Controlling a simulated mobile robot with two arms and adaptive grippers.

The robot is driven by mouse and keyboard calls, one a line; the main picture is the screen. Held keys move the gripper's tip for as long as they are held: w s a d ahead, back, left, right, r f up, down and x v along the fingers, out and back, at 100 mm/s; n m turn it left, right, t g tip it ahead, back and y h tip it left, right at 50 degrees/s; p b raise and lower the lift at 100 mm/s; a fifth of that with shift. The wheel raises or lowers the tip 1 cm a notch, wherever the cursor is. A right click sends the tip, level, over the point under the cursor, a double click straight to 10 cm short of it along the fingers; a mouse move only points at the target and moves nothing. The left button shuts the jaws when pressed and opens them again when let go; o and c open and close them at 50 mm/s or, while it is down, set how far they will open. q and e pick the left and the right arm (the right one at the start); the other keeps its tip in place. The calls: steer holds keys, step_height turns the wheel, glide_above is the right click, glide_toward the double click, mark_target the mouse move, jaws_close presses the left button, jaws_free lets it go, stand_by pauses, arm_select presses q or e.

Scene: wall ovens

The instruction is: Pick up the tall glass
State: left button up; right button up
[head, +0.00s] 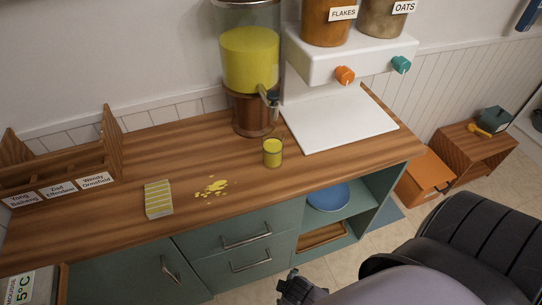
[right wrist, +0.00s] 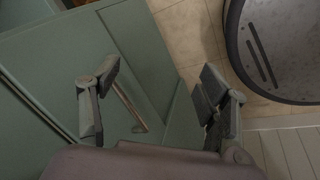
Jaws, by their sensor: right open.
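A tall glass (head: 272,152) with yellow contents stands upright on the wooden counter (head: 330,165), near its front edge. It stands just in front of the dispenser with the yellow liquid (head: 250,60). My right gripper (head: 295,287) is low in front of the cabinets, below and well apart from the glass. In the right wrist view the right gripper (right wrist: 158,98) is open and empty, over a green cabinet front with a handle (right wrist: 130,105). The glass is not in the right wrist view. My left gripper is not in view.
A yellow spill (head: 212,187) and a striped sponge-like block (head: 158,198) lie left of the glass. A white dispenser stand (head: 345,120) is at its right. A labelled wooden rack (head: 60,175) stands at the left. An open shelf holds a blue bowl (head: 328,196).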

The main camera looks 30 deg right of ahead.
mark_target(273, 147)
steer(key=w+d+r+n+t+h+b, duration=0.2)
steer(key=w+d+r+n, duration=0.15)
steer(key=r, duration=0.95)
steer(key=w+d+r+n+t+h+b, duration=0.1)
steer(key=w+d+r+n+t+h, duration=0.2)
steer(key=r, duration=1)
steer(key=w+a+r+n+t+h, duration=0.2)
steer(key=w+a+r+n+t, duration=0.1)
steer(key=r+n, duration=0.35)
steer(key=w+a+r+n+t+h, duration=0.2)
steer(key=w+r+n+t, duration=0.1)
steer(key=r+n, duration=0.4)
steer(key=shift+n, duration=0.6)
steer(key=p+x, duration=0.1)
steer(key=x, duration=0.3)
steer(key=p+x, duration=0.1)
steer(key=x, duration=0.7)
steer(key=shift+f+p, duration=0.4)
steer(key=p+x, duration=0.1)
steer(key=x, duration=0.3)
steer(key=shift+w, duration=0.3)
steer(key=shift+w+d+f, duration=0.1)
steer(key=shift+w+d, duration=0.05)
steer(key=shift+w, duration=0.05)
